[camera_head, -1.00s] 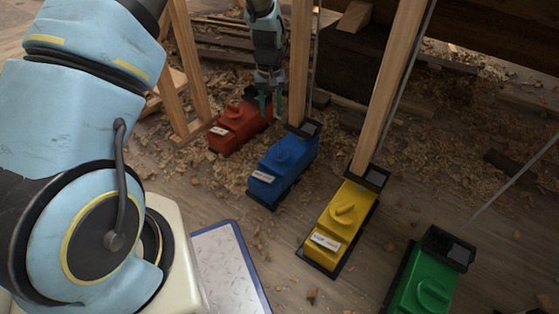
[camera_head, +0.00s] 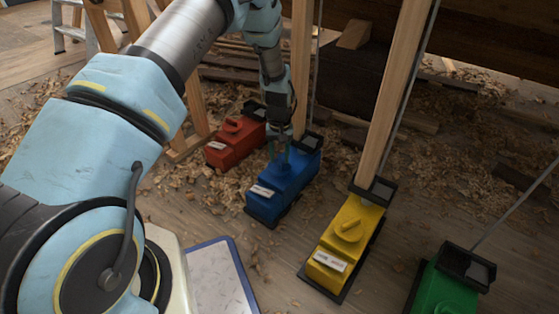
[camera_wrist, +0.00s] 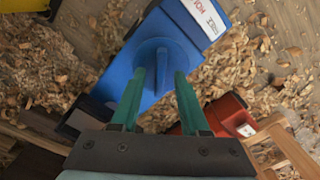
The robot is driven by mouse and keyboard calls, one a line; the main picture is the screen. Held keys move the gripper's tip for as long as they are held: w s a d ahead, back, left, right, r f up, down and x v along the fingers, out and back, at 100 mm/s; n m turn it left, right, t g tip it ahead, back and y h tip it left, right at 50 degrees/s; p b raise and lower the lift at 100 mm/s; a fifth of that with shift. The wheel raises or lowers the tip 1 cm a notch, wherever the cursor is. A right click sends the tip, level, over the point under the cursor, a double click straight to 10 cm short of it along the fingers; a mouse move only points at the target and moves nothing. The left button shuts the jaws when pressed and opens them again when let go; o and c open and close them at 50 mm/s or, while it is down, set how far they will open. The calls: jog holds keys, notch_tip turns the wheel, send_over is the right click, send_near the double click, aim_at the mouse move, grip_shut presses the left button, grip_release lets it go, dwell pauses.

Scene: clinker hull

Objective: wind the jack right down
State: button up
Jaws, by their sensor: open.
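The blue jack (camera_head: 270,195) stands on the floor with a raised knob on its top and a white label at its near end. A red jack (camera_head: 232,144), a yellow jack (camera_head: 345,235) and a green jack (camera_head: 445,292) stand in the same row.
Wooden props (camera_head: 398,90) rise at the jacks' far ends, close beside my gripper. Shavings (camera_head: 420,150) cover the floor. A blue-edged plate (camera_head: 222,280) lies at the front. Bare floor shows between the blue and yellow jacks.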

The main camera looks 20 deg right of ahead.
jog(key=shift+f, duration=0.2)
grip_shut()
dwell(0.3)
